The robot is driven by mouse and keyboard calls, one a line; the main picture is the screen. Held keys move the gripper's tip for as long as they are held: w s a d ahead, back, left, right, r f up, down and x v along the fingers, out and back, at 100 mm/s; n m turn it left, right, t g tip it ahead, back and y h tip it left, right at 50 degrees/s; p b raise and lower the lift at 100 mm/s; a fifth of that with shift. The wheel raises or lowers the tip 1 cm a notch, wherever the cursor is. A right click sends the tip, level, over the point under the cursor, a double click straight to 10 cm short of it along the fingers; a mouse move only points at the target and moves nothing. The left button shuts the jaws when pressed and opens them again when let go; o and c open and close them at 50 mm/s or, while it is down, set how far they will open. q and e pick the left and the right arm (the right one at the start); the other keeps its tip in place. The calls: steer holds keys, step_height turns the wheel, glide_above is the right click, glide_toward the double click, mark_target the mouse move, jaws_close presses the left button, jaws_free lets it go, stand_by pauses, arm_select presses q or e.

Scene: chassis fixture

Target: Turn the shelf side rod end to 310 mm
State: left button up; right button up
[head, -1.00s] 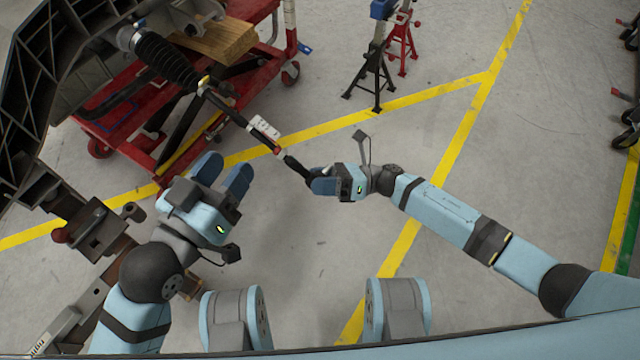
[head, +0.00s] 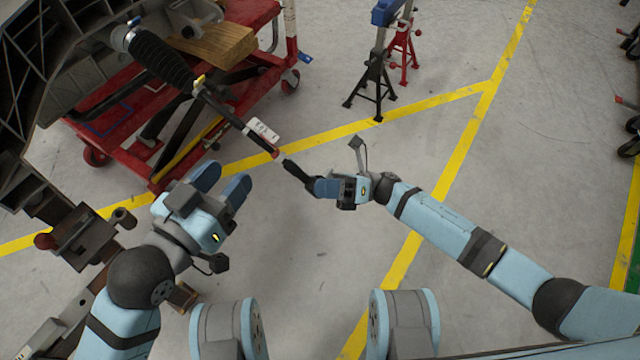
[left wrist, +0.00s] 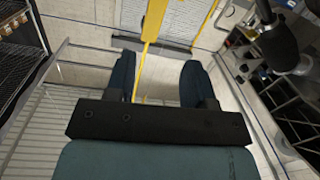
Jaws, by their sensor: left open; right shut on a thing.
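A long dark rod (head: 227,113) runs from a ribbed black boot (head: 160,60) at upper left down toward the middle in the head view. It has a yellow part near the boot, a white label (head: 263,130) and a red band near its lower end. A black piece with a grey tip, seemingly the rod end (head: 295,170), lies in line beyond the red band; I cannot tell whether they touch. My right gripper (head: 318,187) is shut on this piece. My left gripper (head: 221,182) is open and empty, left of and below the rod. Its open fingers (left wrist: 158,75) also show in the left wrist view.
A red wheeled lift (head: 130,120) with a wooden block (head: 217,42) stands under the dark chassis (head: 40,50) at upper left. A black stand (head: 375,75) and a red stand (head: 403,55) are at the back.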

steer(key=o, duration=0.9)
steer(key=shift+o, duration=0.2)
steer(key=shift+d, duration=0.1)
steer(key=shift+d+f, duration=0.15)
steer(key=shift+d, duration=0.15)
arm_select(q)
steer(key=shift+s+d+f+n+g+p, duration=0.15)
steer(key=shift+s+d+n+g+p, duration=0.15)
steer(key=shift+s+n+p, duration=0.45)
arm_select(e)
steer(key=v, duration=1.3)
arm_select(q)
steer(key=shift+w, duration=0.25)
arm_select(e)
steer(key=shift+f, duration=0.15)
